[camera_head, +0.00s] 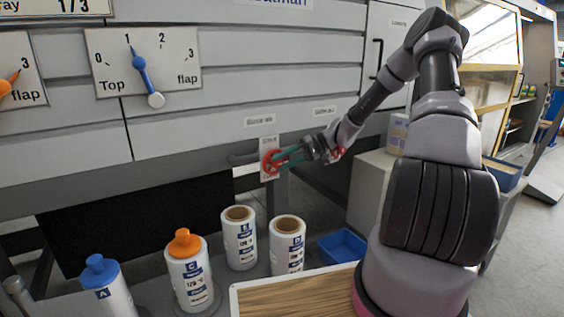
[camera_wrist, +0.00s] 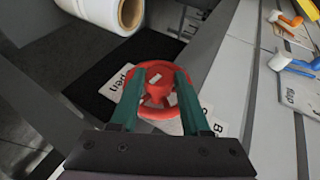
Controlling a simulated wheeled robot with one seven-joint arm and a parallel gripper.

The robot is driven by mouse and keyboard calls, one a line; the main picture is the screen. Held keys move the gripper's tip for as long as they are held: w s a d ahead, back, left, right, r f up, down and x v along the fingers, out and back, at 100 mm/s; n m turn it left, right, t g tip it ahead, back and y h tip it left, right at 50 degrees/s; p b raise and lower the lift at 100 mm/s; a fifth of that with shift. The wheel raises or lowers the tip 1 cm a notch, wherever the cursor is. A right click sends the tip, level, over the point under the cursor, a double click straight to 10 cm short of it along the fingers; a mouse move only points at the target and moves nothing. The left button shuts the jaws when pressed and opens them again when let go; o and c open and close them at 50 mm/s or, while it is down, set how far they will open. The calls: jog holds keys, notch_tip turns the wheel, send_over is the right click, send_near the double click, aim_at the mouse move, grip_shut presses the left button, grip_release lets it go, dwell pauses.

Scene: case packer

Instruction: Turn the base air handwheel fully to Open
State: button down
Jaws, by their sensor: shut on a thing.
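The red round handwheel (camera_head: 267,163) sits on a pale label plate (camera_head: 269,145) on the front of the grey machine.
A second red part (camera_head: 338,154) shows just behind my wrist. A blue dial pointer (camera_head: 142,72) is at upper left.

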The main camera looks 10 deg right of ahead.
jog(key=y, duration=0.2)
jog(key=f+m+y, duration=0.1)
jog(key=y, duration=0.1)
jog(key=shift+d, duration=0.1)
jog(key=m+y, duration=0.2)
jog(key=y, duration=0.1)
jog(key=shift+f+y, duration=0.3)
jog(key=m+t+y, duration=0.1)
jog(key=m+y, duration=0.1)
jog(key=y, duration=0.1)
jog(key=shift+s+f+t, duration=0.1)
jog(key=shift+f+t, duration=0.15)
jog(key=shift+t, duration=0.15)
jog(key=shift+a+f+m+t+y, duration=0.1)
jog(key=shift+a+m+t+y, duration=0.1)
jog(key=shift+m+t+y, duration=0.6)
jog(key=shift+a+f+m+t+y, duration=0.15)
jog(key=shift+m+t+y, duration=0.35)
jog(key=shift+m+t, duration=0.55)
jog(key=shift+r+m+t, duration=0.15)
jog(key=shift+m+t, duration=0.1)
jog(key=shift+c, duration=1.9)
grip_release()
